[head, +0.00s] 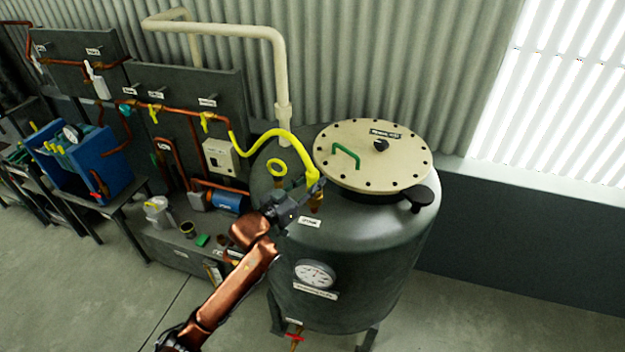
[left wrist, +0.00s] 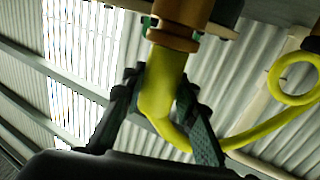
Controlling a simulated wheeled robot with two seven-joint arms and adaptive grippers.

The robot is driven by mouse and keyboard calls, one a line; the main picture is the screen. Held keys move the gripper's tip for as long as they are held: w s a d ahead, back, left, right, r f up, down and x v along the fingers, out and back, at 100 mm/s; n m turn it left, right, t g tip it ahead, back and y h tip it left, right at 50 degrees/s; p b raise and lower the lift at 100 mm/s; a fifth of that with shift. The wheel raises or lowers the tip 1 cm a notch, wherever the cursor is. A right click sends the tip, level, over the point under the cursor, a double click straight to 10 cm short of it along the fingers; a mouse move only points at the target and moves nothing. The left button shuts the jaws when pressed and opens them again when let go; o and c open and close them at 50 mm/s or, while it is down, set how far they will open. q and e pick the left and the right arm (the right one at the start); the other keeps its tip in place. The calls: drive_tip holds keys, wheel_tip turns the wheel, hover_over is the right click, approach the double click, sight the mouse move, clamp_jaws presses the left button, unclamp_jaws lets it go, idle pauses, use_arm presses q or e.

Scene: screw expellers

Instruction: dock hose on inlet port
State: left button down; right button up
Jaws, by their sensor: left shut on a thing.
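The yellow hose (head: 275,136) arches from the copper pipe on the wall panel to the top of the dark green tank. Its near end bends down by the inlet port (head: 317,204), a brass fitting behind a white label. My left gripper (head: 315,189) is shut on the hose just above this fitting. In the left wrist view the hose (left wrist: 160,95) lies between both fingers (left wrist: 158,88), and its end meets a brass collar (left wrist: 174,38). The fingers partly hide the joint in the head view, so I cannot tell whether the hose is fully seated. My right gripper is out of view.
The tank (head: 385,240) has a bolted cream lid (head: 375,155) with a green handle, and a round gauge (head: 315,273). A cream pipe (head: 283,75) rises behind. Benches with equipment stand left.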

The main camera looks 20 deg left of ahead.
sight(309, 186)
use_arm(q)
drive_tip(key=shift+f, duration=0.65)
drive_tip(key=c, duration=2)
unclamp_jaws()
drive_tip(key=shift+o, duration=0.9)
drive_tip(key=shift+s, duration=0.15)
drive_tip(key=shift+p+v, duration=0.85)
drive_tip(key=shift+v, duration=1.75)
drive_tip(key=shift+p+v, duration=0.75)
drive_tip(key=shift+v, duration=2.1)
